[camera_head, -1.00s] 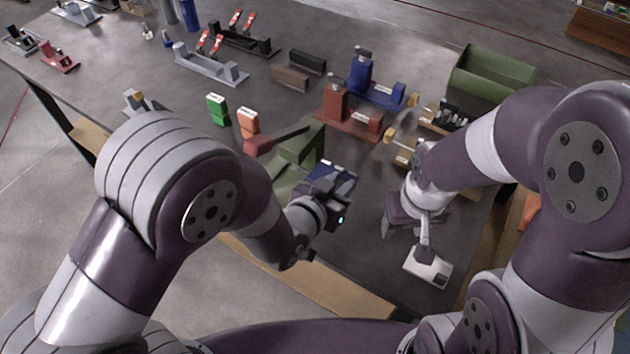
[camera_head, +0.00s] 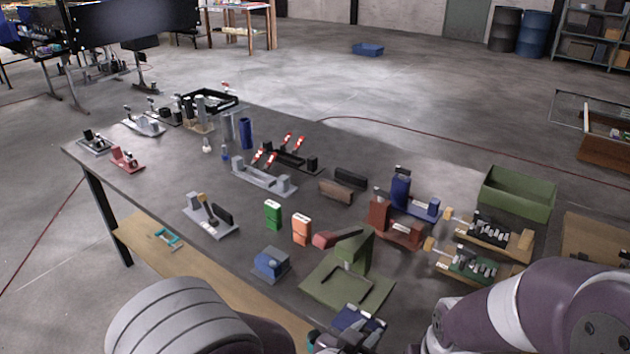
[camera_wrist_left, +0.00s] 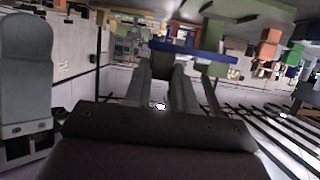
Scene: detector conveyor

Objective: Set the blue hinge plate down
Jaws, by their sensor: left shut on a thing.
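The blue hinge plate (camera_head: 359,321) is at the bottom of the head view, just in front of the green press-like fixture (camera_head: 345,285). My left gripper (camera_head: 335,342) is shut on it; only a dark part of the gripper shows there. In the left wrist view the plate (camera_wrist_left: 205,49) shows as a blue bar across the tips of my left gripper (camera_wrist_left: 164,70). I cannot tell whether the plate touches the table (camera_head: 255,220). My right arm (camera_head: 540,310) enters at lower right, with its gripper out of view.
A blue block on a grey base (camera_head: 270,263) stands left of the green fixture. Green (camera_head: 272,214) and orange (camera_head: 301,229) blocks stand behind. Parts trays (camera_head: 470,262) and a green bin (camera_head: 517,193) are at right. Some bare tabletop lies between the blue block and the grey stand (camera_head: 210,216).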

